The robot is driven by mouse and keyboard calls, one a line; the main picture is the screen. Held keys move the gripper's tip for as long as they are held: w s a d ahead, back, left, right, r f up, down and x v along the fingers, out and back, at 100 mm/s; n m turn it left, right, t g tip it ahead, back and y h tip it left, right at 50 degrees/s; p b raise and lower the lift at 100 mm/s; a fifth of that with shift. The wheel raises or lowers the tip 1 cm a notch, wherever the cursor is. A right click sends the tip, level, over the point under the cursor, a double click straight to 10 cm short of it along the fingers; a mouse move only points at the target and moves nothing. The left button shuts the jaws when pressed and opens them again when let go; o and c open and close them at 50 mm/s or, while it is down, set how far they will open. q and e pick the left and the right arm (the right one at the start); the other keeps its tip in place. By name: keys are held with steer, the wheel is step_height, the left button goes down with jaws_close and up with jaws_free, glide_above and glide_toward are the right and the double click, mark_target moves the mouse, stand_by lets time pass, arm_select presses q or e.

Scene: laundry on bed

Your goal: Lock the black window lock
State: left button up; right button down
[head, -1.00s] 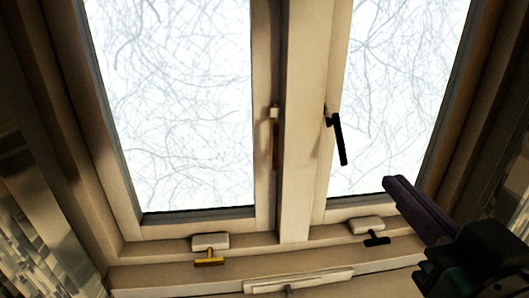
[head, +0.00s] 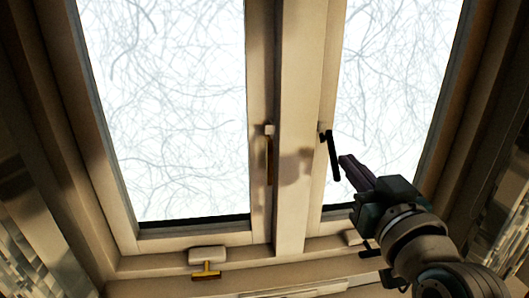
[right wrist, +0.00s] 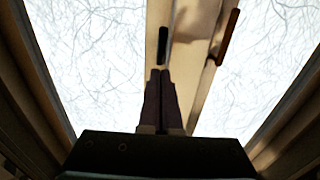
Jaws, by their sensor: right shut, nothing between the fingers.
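The black window lock (head: 333,157) is a slim bar handle on the right sash's inner stile, hanging down and tilted slightly right at its lower end. In the right wrist view it shows as a dark bar (right wrist: 163,46) just beyond the fingertips. My right gripper (head: 345,162) is shut and empty, with its dark purple fingers together. Its tips are close to the right of the lock's lower part; I cannot tell whether they touch. The fingers also show in the right wrist view (right wrist: 160,74). My left gripper is not in view.
A brown handle (head: 270,157) hangs on the left sash beside the centre post (head: 297,210). A yellow-handled latch (head: 206,268) sits on the lower frame. A black lower latch (head: 369,248) is partly hidden by my right arm. Dark side frames flank the window.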

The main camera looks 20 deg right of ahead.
steer(key=shift+w+d+f, duration=0.2)
steer(key=shift+w+f, duration=0.7)
steer(key=shift+f, duration=0.15)
steer(key=shift+f+b, duration=0.1)
steer(key=shift+b, duration=0.2)
